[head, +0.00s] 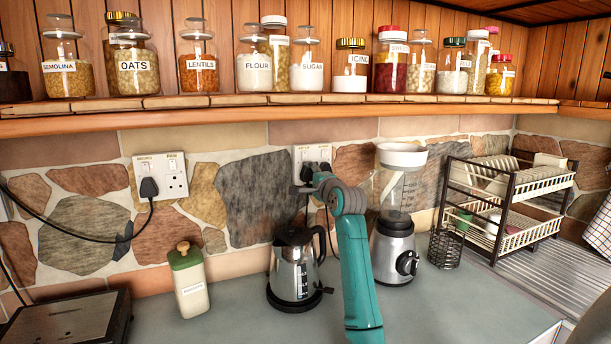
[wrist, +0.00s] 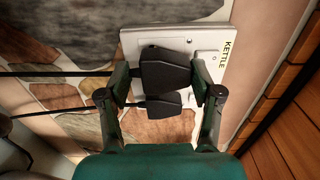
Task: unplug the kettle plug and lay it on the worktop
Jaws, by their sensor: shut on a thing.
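The kettle plug (wrist: 165,66) is black and sits between the two fingers of my gripper (wrist: 163,78) in the wrist view, in front of the white double socket (wrist: 130,42) beside the KETTLE label. My gripper is shut on this plug. I cannot tell whether its pins are in the socket. A second black plug (wrist: 157,106) is right beside it. In the head view the socket (head: 301,152) is on the stone wall, partly hidden by my gripper (head: 306,187). The steel kettle (head: 296,262) stands below on the grey worktop (head: 240,306).
A blender (head: 396,250) stands right of the kettle, with a wire holder (head: 446,248) and dish rack (head: 500,235) beyond. A green-lidded canister (head: 190,283) and dark appliance (head: 65,322) are at left. A jar shelf (head: 230,113) overhangs. Worktop is clear between canister and kettle.

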